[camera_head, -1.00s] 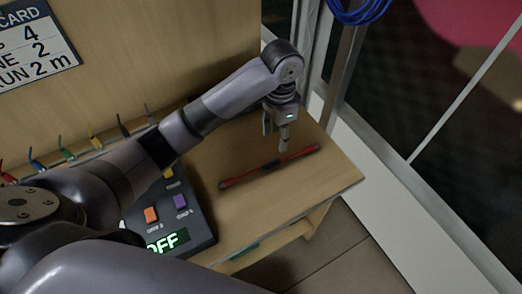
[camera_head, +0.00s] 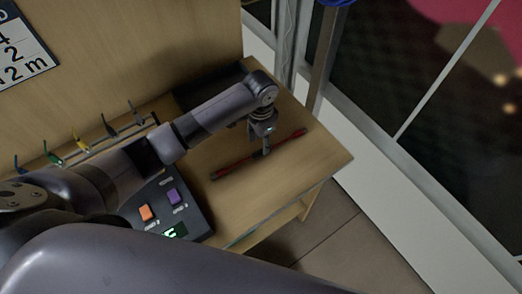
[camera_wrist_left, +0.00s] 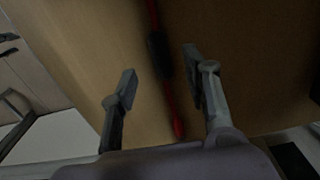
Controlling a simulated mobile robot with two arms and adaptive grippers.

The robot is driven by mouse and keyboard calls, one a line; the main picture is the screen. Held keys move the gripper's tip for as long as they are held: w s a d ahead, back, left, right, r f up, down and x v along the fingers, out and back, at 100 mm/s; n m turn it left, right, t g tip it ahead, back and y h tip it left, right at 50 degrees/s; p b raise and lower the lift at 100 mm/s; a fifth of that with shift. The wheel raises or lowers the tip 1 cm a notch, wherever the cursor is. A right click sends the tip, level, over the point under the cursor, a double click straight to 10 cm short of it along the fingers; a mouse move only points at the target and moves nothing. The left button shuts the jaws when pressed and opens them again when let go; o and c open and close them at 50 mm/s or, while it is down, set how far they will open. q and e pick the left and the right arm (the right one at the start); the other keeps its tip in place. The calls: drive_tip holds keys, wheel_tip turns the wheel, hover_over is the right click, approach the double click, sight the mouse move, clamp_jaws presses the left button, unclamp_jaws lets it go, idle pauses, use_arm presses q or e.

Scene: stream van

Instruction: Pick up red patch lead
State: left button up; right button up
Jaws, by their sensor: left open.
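I cannot tell the exact gap between fingertips and lead. My right gripper is not in view.
A dark control box (camera_head: 180,207) with orange and purple buttons stands on the bench left of the lead. A rack of several coloured leads (camera_head: 82,141) is along the back. A dark tray (camera_head: 205,88) lies behind my left arm. The wooden bench (camera_head: 315,165) is clear near its right edge.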

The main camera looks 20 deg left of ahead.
sight(261, 150)
use_arm(q)
wheel_tip(261, 150, down, 5)
drive_tip(key=shift+w+p, duration=0.1)
drive_tip(key=shift+p, duration=0.5)
drive_tip(key=shift+c, duration=0.3)
clamp_jaws()
